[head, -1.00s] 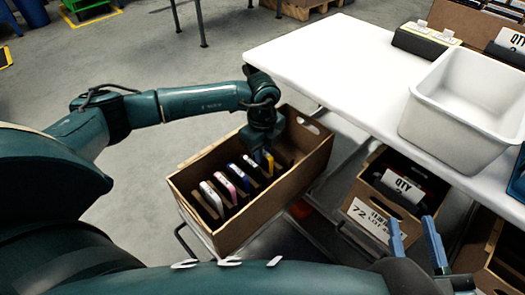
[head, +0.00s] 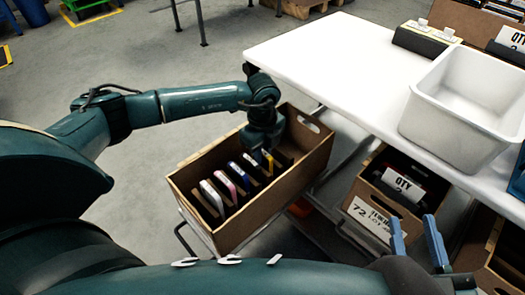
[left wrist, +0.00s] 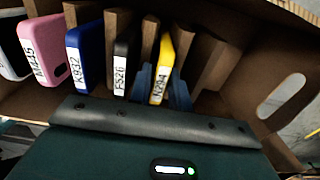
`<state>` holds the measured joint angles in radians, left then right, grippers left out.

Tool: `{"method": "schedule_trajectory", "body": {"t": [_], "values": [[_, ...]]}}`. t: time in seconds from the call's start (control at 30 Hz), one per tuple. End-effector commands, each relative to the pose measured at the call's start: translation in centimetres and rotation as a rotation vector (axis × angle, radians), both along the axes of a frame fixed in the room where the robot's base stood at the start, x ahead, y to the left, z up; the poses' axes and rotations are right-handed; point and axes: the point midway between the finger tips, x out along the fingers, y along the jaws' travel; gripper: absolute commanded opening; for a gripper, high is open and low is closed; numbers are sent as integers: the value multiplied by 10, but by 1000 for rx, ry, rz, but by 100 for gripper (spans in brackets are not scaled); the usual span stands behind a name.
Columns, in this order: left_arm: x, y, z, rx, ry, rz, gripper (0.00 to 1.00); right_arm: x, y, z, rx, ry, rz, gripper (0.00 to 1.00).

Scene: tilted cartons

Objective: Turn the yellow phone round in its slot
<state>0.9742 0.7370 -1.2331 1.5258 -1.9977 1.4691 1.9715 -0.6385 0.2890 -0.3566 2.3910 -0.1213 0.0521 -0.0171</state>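The yellow phone (left wrist: 162,62), labelled N294, stands in a slot between cardboard dividers in the brown carton (left wrist: 235,80). In the head view the carton (head: 205,232) sits tilted below the white table, and my left gripper (head: 268,160) reaches down into it, hiding most of the yellow phone. In the left wrist view the left gripper's blue fingers (left wrist: 162,88) are close on either side of the phone; I cannot tell whether they press on it. My right gripper (head: 416,243) is open and empty at the lower right.
A black phone (left wrist: 122,62), a blue phone (left wrist: 84,58), a pink phone (left wrist: 43,50) and a white phone (left wrist: 12,50) stand in neighbouring slots. The white table (head: 330,60) carries a white bin (head: 455,115). Another carton (head: 365,205) stands under the table.

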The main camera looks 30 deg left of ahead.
Motion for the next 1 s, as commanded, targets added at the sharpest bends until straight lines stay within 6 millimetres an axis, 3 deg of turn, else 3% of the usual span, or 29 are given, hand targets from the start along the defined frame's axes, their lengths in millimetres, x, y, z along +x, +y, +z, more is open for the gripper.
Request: {"method": "schedule_trajectory", "body": {"t": [0.23,0.57,0.67,0.87,1.0], "values": [[0,0,0,0,0,0,39,0,0,0,1,0,1,36],[0,0,2,0,1,0,39,0,1,1,5,3,3,36],[0,0,15,0,-1,0,39,-1,1,7,-3,-1,2,36],[1,1,60,0,-3,1,39,-1,-1,16,-43,-17,-7,36],[0,0,90,0,-2,0,39,-3,-4,8,-81,-1,-18,36]]}}
